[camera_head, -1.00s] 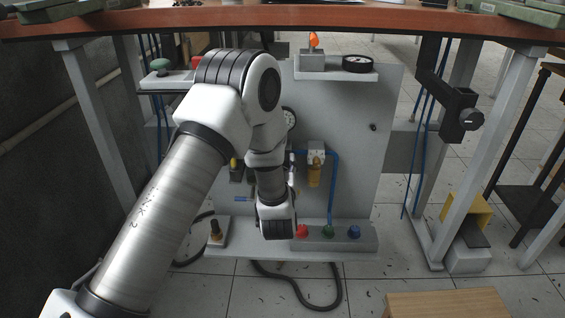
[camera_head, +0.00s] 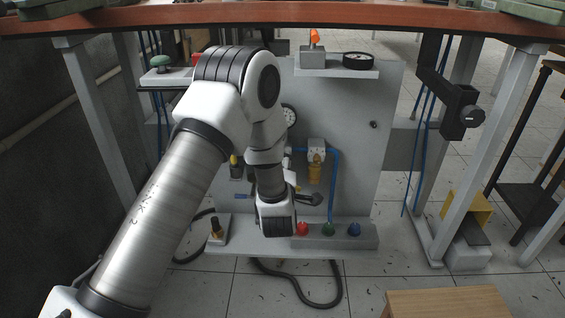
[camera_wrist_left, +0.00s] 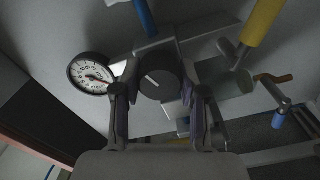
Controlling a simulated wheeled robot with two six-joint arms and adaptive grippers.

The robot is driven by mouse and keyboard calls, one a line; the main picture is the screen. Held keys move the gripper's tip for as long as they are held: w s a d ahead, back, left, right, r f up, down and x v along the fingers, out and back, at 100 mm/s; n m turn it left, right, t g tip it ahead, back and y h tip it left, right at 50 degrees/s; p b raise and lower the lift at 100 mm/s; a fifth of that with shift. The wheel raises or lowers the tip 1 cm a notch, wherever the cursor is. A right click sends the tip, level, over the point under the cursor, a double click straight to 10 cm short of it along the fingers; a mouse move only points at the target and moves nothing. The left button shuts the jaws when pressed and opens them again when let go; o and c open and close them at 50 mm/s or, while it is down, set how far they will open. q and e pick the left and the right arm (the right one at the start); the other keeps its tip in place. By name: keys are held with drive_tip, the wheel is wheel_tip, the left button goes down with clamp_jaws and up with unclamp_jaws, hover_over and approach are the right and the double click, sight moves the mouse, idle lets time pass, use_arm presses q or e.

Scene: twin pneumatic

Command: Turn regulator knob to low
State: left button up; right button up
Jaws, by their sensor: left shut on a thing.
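The regulator knob (camera_wrist_left: 160,78) is a dark round knob with a pale line on its face, in the middle of the left wrist view. My left gripper (camera_wrist_left: 160,92) has a finger on each side of it and is shut on it. The round white pressure gauge (camera_wrist_left: 91,73) with a red needle is left of the knob, and its edge shows in the head view (camera_head: 289,116). In the head view my left arm hides the knob and most of the gripper. My right gripper is in neither view.
The grey panel (camera_head: 350,185) stands under a brown tabletop (camera_head: 200,20). Red (camera_head: 302,229), green (camera_head: 328,230) and blue (camera_head: 354,230) buttons sit on its low ledge. A yellow-brown filter bowl (camera_head: 315,170) and a blue hose (camera_head: 336,185) are right of my wrist.

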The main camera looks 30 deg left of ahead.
use_arm(q)
drive_tip(key=n+b, duration=0.1)
drive_tip(key=n, duration=0.2)
drive_tip(key=shift+f+n, duration=0.1)
drive_tip(key=shift+n, duration=0.3)
drive_tip(key=n+b, duration=0.1)
drive_tip(key=n, duration=0.1)
drive_tip(key=shift+n, duration=0.3)
drive_tip(key=n+b, duration=0.2)
drive_tip(key=n, duration=0.3)
drive_tip(key=shift+b, duration=0.4)
drive_tip(key=shift+n+b, duration=0.45)
drive_tip(key=shift+n, duration=0.55)
drive_tip(key=o, duration=1.1)
drive_tip(key=shift+o, duration=0.2)
